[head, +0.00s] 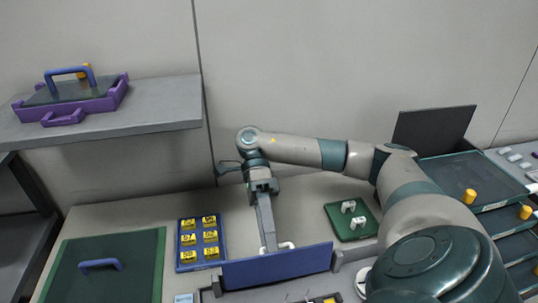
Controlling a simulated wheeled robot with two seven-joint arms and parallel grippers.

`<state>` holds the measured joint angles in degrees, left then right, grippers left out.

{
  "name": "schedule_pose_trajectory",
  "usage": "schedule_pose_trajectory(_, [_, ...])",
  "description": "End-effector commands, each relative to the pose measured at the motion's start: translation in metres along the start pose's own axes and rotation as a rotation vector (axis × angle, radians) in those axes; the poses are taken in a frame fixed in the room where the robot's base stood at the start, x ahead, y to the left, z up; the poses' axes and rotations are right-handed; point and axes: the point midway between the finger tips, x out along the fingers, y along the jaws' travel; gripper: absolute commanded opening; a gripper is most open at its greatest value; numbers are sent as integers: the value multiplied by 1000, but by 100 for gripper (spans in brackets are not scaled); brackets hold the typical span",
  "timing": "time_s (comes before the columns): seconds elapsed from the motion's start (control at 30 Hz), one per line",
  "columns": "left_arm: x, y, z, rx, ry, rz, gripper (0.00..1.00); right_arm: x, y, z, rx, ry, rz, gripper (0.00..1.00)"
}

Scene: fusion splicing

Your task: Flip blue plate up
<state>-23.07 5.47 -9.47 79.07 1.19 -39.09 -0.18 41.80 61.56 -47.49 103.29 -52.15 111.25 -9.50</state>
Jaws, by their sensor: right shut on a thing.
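The blue plate (290,267) is a long flat panel at the front centre of the table, standing tilted up with its broad face toward me. A small white handle (288,245) shows just behind its top edge. My right gripper (269,243) reaches down from above, behind the plate's top edge, and is shut on the handle, though the plate partly hides the fingertips. My left gripper is not in view.
A blue tray of yellow numbered blocks (177,262) lies left of the plate. A green mat with white pieces (345,236) lies right. A green panel with blue handle (70,272) is at far left. A shelf (160,102) holds a purple box (112,101).

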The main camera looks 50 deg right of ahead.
Motion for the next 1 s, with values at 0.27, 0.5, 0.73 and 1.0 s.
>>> schedule_pose_trajectory(0.27, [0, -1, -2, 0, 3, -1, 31, -2, -3, -1, 8, -3, -13, 27])
schedule_pose_trajectory(0.5, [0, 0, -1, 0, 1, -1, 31, -3, -2, -1, 7, -3, -15, 27])
schedule_pose_trajectory(0.73, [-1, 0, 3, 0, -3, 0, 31, -4, -2, -1, 7, -4, -16, 27])
schedule_pose_trajectory(1.0, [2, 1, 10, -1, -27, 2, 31, -19, -2, 0, 7, -6, -18, 27])
